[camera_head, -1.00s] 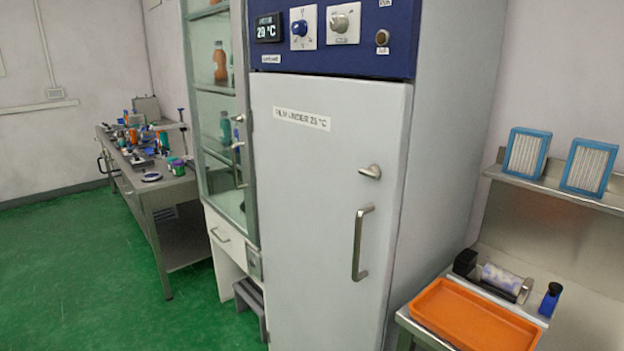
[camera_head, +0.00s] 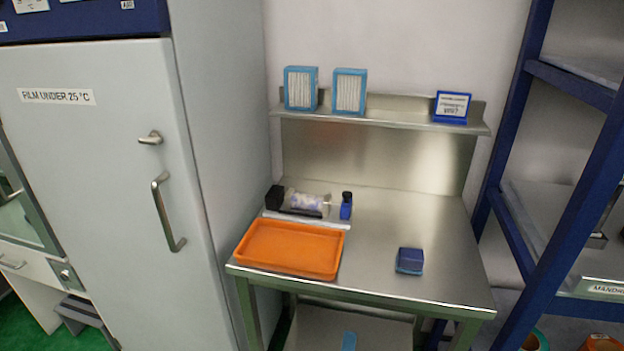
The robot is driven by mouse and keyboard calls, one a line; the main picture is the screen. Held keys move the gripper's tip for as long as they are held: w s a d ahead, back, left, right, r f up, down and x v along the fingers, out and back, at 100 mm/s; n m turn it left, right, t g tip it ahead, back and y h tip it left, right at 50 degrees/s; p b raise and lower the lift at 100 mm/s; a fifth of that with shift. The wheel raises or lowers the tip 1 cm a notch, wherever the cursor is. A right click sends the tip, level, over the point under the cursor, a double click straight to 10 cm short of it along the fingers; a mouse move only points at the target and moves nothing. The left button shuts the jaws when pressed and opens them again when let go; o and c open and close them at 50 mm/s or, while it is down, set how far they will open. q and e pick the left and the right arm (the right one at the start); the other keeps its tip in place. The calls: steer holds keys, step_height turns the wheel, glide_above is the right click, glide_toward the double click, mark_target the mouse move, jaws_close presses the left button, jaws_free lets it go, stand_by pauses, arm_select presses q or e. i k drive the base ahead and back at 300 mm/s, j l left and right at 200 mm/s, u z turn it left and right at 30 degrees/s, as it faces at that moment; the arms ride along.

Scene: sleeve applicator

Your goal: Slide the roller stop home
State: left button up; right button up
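A roller unit (camera_head: 305,202) with a white and lilac film roll lies on a pale base at the back left of the steel table (camera_head: 385,242). A black block (camera_head: 274,197) stands at its left end. A small blue and black upright piece (camera_head: 346,206) stands at its right end, apart from the roll; I cannot tell whether this is the roller stop. Neither of my grippers is in view.
An orange tray (camera_head: 288,274) sits in front of the roller unit. A blue box (camera_head: 410,261) lies on the table's right side. A cabinet (camera_head: 100,180) stands left, a blue rack (camera_head: 570,170) right. The shelf (camera_head: 400,121) holds two blue-framed filters (camera_head: 301,88) and a sign (camera_head: 452,107).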

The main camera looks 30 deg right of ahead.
mark_target(346, 207)
steer(key=z, duration=1.25)
